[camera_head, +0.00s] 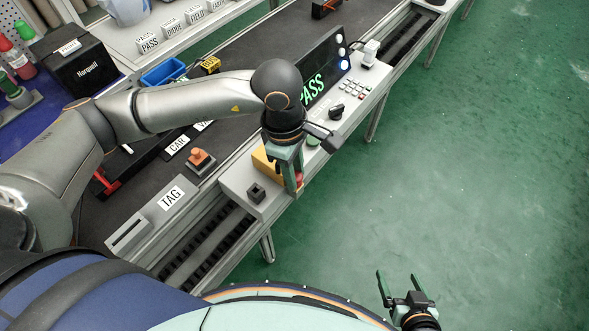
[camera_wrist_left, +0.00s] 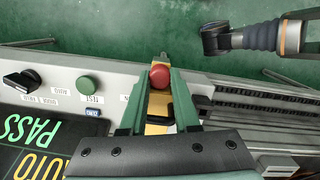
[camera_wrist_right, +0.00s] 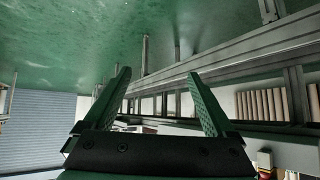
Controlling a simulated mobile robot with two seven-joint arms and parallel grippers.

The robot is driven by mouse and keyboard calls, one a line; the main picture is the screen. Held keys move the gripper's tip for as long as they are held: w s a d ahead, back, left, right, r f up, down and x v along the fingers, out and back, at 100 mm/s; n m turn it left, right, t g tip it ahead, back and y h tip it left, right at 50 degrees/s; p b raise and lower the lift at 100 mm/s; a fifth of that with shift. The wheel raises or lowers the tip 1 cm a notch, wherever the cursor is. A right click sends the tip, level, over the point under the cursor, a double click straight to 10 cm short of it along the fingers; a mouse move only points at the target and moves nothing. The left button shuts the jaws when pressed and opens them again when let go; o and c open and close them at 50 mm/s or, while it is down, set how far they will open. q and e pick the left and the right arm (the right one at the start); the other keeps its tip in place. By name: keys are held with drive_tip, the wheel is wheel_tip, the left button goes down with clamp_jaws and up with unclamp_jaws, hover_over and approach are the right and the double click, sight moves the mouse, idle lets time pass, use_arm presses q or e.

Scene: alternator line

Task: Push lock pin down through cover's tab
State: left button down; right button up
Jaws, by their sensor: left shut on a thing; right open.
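My left gripper (camera_head: 291,184) points down at the near edge of the grey test panel. Its fingers are shut on a red-headed piece (camera_head: 299,178), which looks like the lock pin. The left wrist view shows the red round head (camera_wrist_left: 160,75) between the fingertips. A yellow part (camera_head: 262,161), which looks like the cover, stands beside and partly behind the fingers. It also shows between the fingers in the left wrist view (camera_wrist_left: 157,107). The tab and the pin's lower end are hidden. My right gripper (camera_head: 397,280) is open and empty over the green floor, away from the line.
A small black block (camera_head: 257,193) sits on the panel left of the left gripper. A green button (camera_wrist_left: 89,87), a black selector (camera_wrist_left: 20,81) and a lit PASS screen (camera_head: 313,88) are close by. An orange-topped part (camera_head: 200,158) stands on the belt. The floor at right is clear.

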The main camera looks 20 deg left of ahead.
use_arm(q)
drive_tip(key=shift+f, duration=0.2)
use_arm(e)
drive_tip(key=shift+f, duration=0.15)
use_arm(q)
drive_tip(key=c, duration=0.6)
unclamp_jaws()
drive_tip(key=shift+a, duration=0.15)
drive_tip(key=shift+o, duration=0.2)
wheel_tip(320, 180, up, 13)
drive_tip(key=a, duration=0.1)
drive_tip(key=shift+w+a+f, duration=0.15)
drive_tip(key=shift+a+f, duration=0.05)
use_arm(e)
drive_tip(key=shift+w+a+r, duration=0.5)
drive_tip(key=shift+a+r, duration=0.35)
drive_tip(key=shift+r, duration=0.05)
